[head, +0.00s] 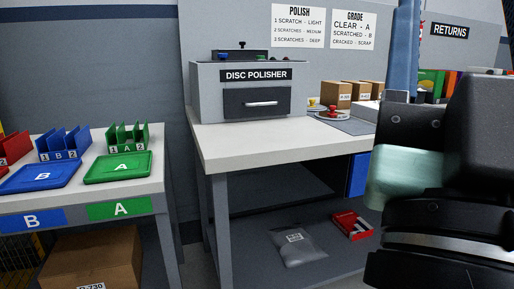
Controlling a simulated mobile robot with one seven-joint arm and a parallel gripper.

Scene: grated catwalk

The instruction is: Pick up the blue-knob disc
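I cannot make out a blue-knob disc. Two small discs lie at the right part of the polisher bench, one with a red knob (333,109) and one with a yellow knob (312,102). They are beside the grey disc polisher (210,95), whose front drawer (258,102) is shut. Small dark knobs and a bluish spot show on the polisher's top, too small to tell. My arm fills the right side of the view and hides part of the bench there. My gripper's fingertips do not show.
A pale bench top (255,148) is clear in front of the polisher. Cardboard boxes (337,95) stand behind the discs. At left, a blue B tray (22,181) and a green A tray (140,165) sit on another table, with racks behind. A RETURNS sign (450,30) hangs at right.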

